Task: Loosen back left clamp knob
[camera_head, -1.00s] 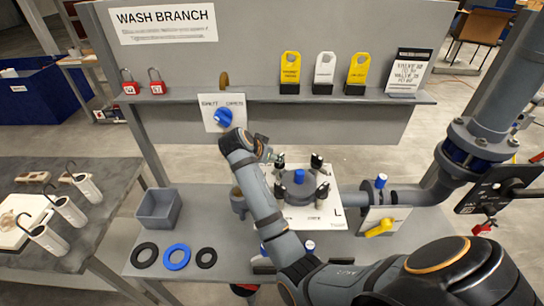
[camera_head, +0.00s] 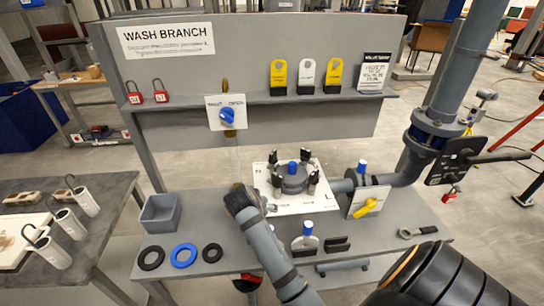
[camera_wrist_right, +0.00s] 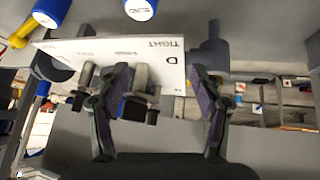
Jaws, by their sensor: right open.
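The filter housing (camera_head: 293,184) stands on a white marked plate in the middle of the bench, with a blue cap on top and black clamp knobs around it. The back left clamp knob (camera_head: 272,158) is upright and clear of my arm. My right forearm reaches in from the lower right and ends left of the housing; its fingers are hidden in the head view. In the right wrist view my right gripper (camera_wrist_right: 160,72) is open. A dark clamp knob (camera_wrist_right: 140,92) shows between the fingers, nearer the left one; contact cannot be told. My left gripper is not in view.
A grey bin (camera_head: 160,213) and several rings lie at the bench's left. A yellow valve handle (camera_head: 366,207) and pipe stand right of the housing. A blue-knobbed valve panel (camera_head: 227,115) is behind. Bench space in front of the bin's right side is partly clear.

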